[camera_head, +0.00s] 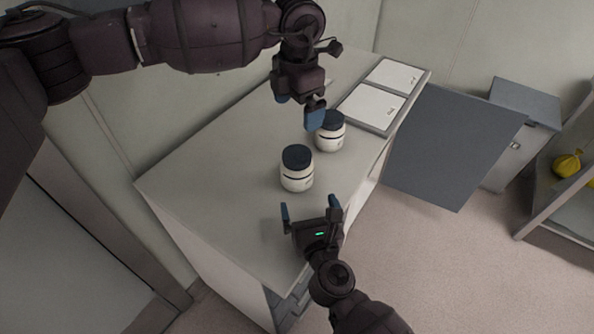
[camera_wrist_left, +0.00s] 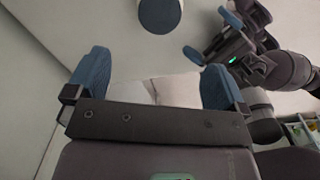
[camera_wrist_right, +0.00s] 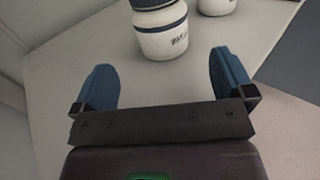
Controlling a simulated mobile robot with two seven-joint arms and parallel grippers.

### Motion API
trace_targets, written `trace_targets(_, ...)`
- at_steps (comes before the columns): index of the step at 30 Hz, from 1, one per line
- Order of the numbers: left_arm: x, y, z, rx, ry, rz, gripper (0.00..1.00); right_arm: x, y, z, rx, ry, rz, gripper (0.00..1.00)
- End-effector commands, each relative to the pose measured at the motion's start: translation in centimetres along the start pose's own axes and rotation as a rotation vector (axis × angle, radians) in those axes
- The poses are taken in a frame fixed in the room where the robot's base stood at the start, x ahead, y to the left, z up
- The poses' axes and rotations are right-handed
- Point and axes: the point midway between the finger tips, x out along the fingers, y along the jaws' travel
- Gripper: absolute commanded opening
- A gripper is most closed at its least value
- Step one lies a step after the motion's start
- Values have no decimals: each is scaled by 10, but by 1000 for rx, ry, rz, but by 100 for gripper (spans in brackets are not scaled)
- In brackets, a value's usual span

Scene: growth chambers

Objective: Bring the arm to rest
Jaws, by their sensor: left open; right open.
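My left gripper (camera_head: 300,108) is open and empty in the head view, above the far part of the counter, beside the farther jar. Its blue fingers stand apart in the left wrist view (camera_wrist_left: 147,88). My right gripper (camera_head: 309,206) is open and empty, low over the near part of the counter. Its fingers are spread in the right wrist view (camera_wrist_right: 163,85), with the nearer jar beyond them. The nearer white jar (camera_head: 297,178) with a dark lid stands upright, apart from the right fingers. The farther white jar (camera_head: 329,138), also dark-lidded, stands behind it.
The counter (camera_head: 215,150) is clear left of the jars. Two white panels (camera_head: 372,107) lie at its far right end. A grey open door (camera_head: 450,145) sticks out on the right. Beyond it are a grey cabinet (camera_head: 525,102) and a shelf with a yellow item (camera_head: 567,164).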

Motion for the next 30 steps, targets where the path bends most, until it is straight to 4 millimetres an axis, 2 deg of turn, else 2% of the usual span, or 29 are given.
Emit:
trace_targets(5,0,0,0,0,0,0,99,-6,0,0,0,0,0,100)
trace_targets(22,3,-4,1,3,-8,-15,99,-7,0,1,-7,-4,3,100)
trace_targets(26,15,-25,6,17,-58,-106,99,-9,0,7,-61,-27,24,100)
trace_targets(30,32,-71,15,27,-178,-309,99,-15,-1,18,-188,-75,71,100)
